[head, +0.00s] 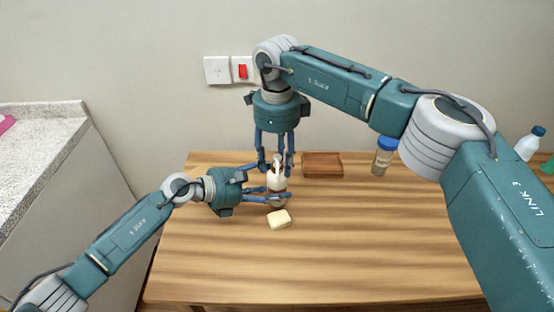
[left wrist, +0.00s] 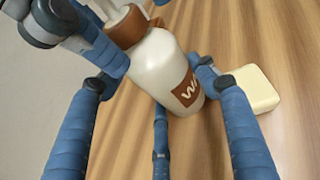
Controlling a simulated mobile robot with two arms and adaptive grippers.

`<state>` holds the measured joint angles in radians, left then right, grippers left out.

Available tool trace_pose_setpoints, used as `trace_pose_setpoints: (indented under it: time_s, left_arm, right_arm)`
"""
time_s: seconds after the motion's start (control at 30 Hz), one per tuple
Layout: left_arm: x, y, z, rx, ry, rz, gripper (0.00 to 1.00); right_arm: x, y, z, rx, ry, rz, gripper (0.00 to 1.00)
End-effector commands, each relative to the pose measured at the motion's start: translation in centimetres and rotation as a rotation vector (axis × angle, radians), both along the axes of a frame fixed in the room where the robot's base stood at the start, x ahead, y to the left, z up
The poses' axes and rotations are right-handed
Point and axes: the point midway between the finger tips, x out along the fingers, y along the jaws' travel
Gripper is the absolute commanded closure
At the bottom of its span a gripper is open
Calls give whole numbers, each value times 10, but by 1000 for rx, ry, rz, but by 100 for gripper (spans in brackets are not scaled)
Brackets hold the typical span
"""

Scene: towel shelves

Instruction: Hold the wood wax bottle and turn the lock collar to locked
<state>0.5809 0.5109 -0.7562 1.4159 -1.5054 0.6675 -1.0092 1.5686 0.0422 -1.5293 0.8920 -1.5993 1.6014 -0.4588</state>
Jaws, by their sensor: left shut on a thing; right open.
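The wood wax bottle (head: 277,183) is cream white, with a brown label partly readable as "WA" in the left wrist view (left wrist: 164,68). It stands on the wooden table, looking upright in the head view. My left gripper (head: 272,196) is shut on the bottle's body from the left. The brown lock collar (left wrist: 125,28) sits at the bottle's neck below a white top. My right gripper (head: 276,166) points down over the bottle's top, open, with its fingers on either side of the neck. Whether they touch the collar is hidden, and I cannot tell the collar's setting.
A cream block (head: 279,219) lies on the table just in front of the bottle. A brown wooden tray (head: 322,171) and a blue-lidded jar (head: 381,162) stand at the back. A white bottle (head: 527,148) is far right. The table's front is clear.

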Motion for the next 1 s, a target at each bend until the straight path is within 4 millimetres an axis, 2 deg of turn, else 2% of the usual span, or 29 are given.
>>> trace_pose_setpoints:
  time_s: [0.07, 0.2, 0.3, 0.47, 0.7, 0.97, 1.0]
  left_arm:
    - [0, 0, 0, 0, 0, 0, 72]
    - [0, 0, 0, 0, 0, 0, 72]
    - [0, 0, 0, 0, 0, 0, 72]
    - [0, 0, 0, 0, 0, 0, 72]
    - [0, 0, 0, 1, 0, 0, 72]
    - [0, 0, 0, 1, 0, 0, 72]
    - [0, 0, 0, 1, 0, 0, 72]
  right_arm:
    - [0, 0, 0, 0, 0, 0, 56]
    - [0, 0, 0, 0, 0, 0, 84]
    - [0, 0, 0, 0, 1, 0, 100]
    - [0, 0, 1, 0, 1, -3, 100]
    - [0, 0, 1, 1, 0, -124, 100]
    - [0, 0, 1, 1, 0, -133, 100]
    - [0, 0, 1, 1, 0, -133, 72]
